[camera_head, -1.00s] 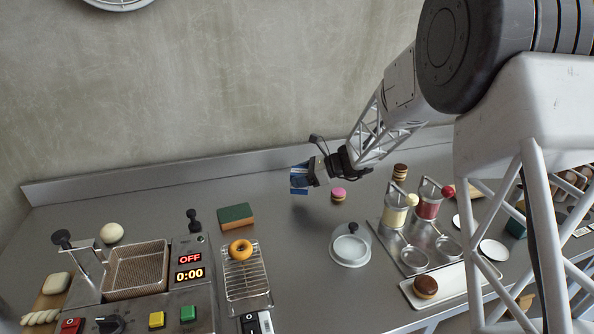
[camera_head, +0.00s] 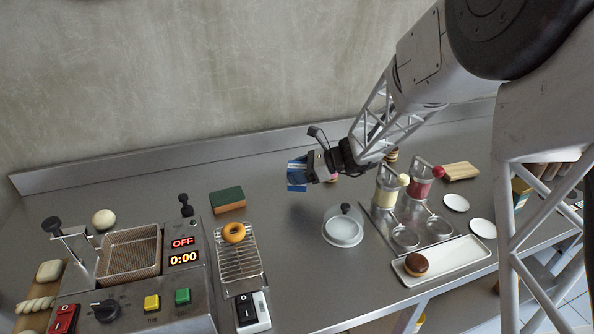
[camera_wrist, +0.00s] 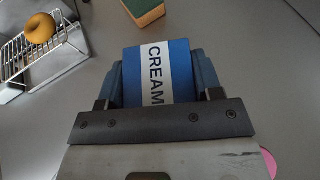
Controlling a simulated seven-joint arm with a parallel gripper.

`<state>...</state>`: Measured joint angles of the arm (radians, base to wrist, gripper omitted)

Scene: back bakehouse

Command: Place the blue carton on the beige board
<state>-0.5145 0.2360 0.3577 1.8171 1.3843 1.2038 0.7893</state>
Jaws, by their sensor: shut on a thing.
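The blue carton (camera_head: 296,177) is held in my gripper (camera_head: 303,171) above the counter, left of the sauce jars. In the wrist view, the carton (camera_wrist: 180,72) shows a white band reading CREAM, and my gripper (camera_wrist: 159,82) has a finger on each side of it. A beige board (camera_head: 461,171) lies bare on the counter at the back right, well to the right of my gripper and beyond the sauce jars.
A clear-domed dish (camera_head: 343,231), sauce jars in a metal stand (camera_head: 380,222) and a white tray (camera_head: 455,258) with a chocolate bun stand at centre right. Left are a fryer (camera_head: 185,285), a wire rack (camera_head: 240,265) and a green-brown sponge (camera_head: 228,200).

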